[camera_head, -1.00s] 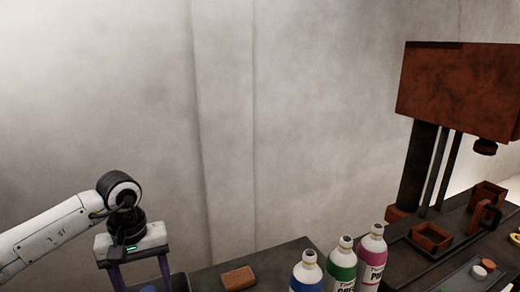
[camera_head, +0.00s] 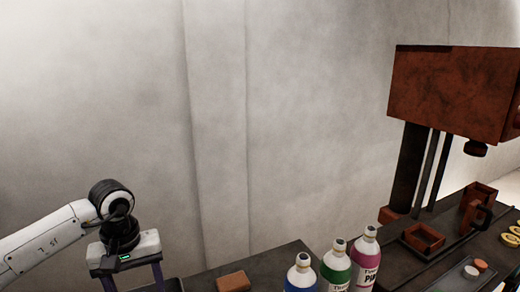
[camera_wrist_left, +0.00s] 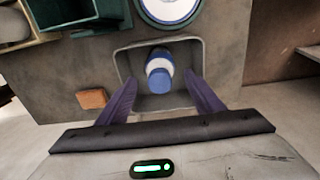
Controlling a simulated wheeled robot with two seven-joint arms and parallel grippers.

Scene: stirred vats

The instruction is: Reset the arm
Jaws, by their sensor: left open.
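My left gripper (camera_head: 132,284) hangs at the lower left of the head view, pointing down, with its purple fingers apart. In the left wrist view, the open gripper (camera_wrist_left: 160,79) has a blue and white object (camera_wrist_left: 159,77) showing between its fingers. That object sits inside a grey, rounded rectangular tray (camera_wrist_left: 129,62). Whether the fingers touch it cannot be told, but nothing appears gripped. My right gripper is in neither view.
A brown block (camera_head: 233,282) lies on the dark table; blue (camera_head: 302,279), green (camera_head: 337,270) and magenta (camera_head: 367,262) labelled bottles stand right of it. A rusty machine (camera_head: 450,90) stands at right. A green box (camera_wrist_left: 65,20) and round vessel (camera_wrist_left: 168,10) show in the wrist view.

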